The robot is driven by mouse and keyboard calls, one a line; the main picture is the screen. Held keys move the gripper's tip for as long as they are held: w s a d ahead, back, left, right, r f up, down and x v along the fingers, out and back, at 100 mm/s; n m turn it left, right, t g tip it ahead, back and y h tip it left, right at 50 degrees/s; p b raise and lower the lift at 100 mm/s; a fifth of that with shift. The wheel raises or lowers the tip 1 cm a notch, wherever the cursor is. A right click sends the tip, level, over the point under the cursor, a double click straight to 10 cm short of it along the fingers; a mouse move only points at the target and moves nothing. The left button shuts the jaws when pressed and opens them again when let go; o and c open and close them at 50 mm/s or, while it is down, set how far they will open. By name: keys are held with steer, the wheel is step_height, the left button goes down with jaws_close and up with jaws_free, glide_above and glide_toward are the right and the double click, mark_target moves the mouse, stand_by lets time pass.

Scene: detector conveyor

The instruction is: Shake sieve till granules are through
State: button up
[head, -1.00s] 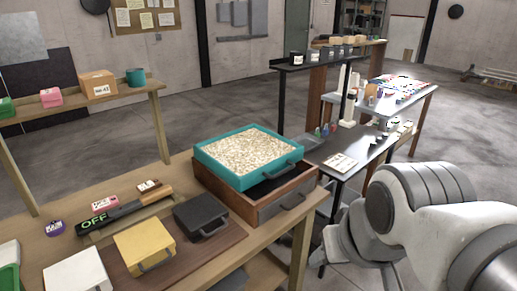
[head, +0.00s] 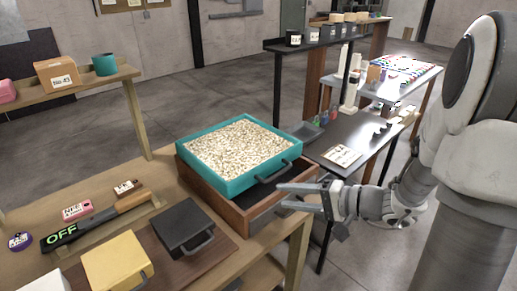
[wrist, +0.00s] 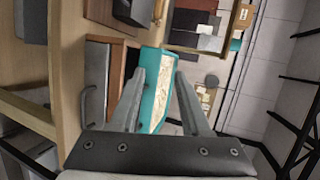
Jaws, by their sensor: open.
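The sieve (head: 232,188) is a teal square frame filled with pale granules (head: 240,146). It rests on top of a brown wooden box (head: 212,199) with a dark inside, at the table's right end. A dark handle (head: 273,174) stands out from the sieve's near right side. My gripper (head: 281,197) is open and empty, its fingers pointing left just below and in front of that handle, apart from it as far as I can tell. In the wrist view the sieve (wrist: 148,60) shows between and beyond the open fingers (wrist: 160,78). The granules' underside is hidden.
A yellow lidded box (head: 115,262), a black box (head: 182,226) and a bar reading OFF (head: 100,222) lie on the table left of the sieve. A black side table (head: 355,135) with a card stands to the right. Floor shows between the tables.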

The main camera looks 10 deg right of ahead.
mark_target(273, 177)
steer(key=w+d+f+m+t+h, duration=0.25)
steer(key=d+f+t, duration=0.2)
steer(key=d, duration=0.45)
steer(key=shift+m, duration=0.45)
steer(key=x, duration=1.8)
steer(key=shift+f+p, duration=0.1)
steer(key=shift+p, duration=0.2)
jaws_close()
